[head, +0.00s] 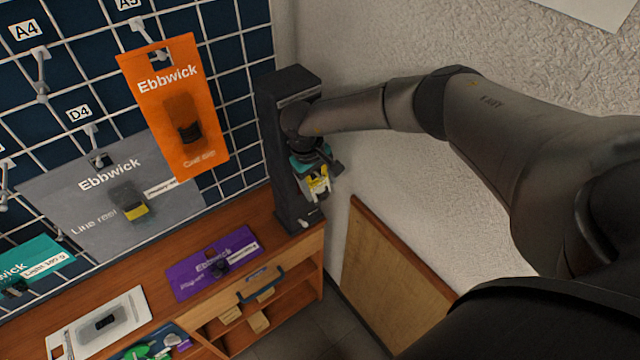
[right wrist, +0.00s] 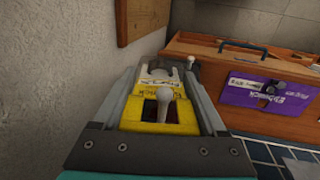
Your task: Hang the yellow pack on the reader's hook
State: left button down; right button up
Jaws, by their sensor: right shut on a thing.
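The yellow pack (head: 318,187) is small in the head view, at the front of the dark upright reader (head: 272,135). My right gripper (head: 314,176) is shut on it. In the right wrist view the yellow pack (right wrist: 185,128) sits between the two grey fingers (right wrist: 160,105), with a dark opening in its face. A pale round-ended peg (right wrist: 161,100) stands in front of that opening; I cannot tell whether it passes through. A second pale knob (right wrist: 190,62) shows behind the pack. The arm hides part of the reader. My left gripper is not in view.
A wire grid panel on the left carries an orange pack (head: 170,85), a grey pack (head: 85,205) and a teal pack (head: 30,262) on hooks. A purple pack (head: 213,262) and a white card (head: 100,325) lie on the wooden bench (head: 255,220). A rough wall (head: 390,190) stands close on the right.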

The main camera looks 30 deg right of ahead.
dwell(0.3)
jog(key=o, duration=1.3)
jog(key=v, duration=1.5)
jog(key=shift+r, duration=0.15)
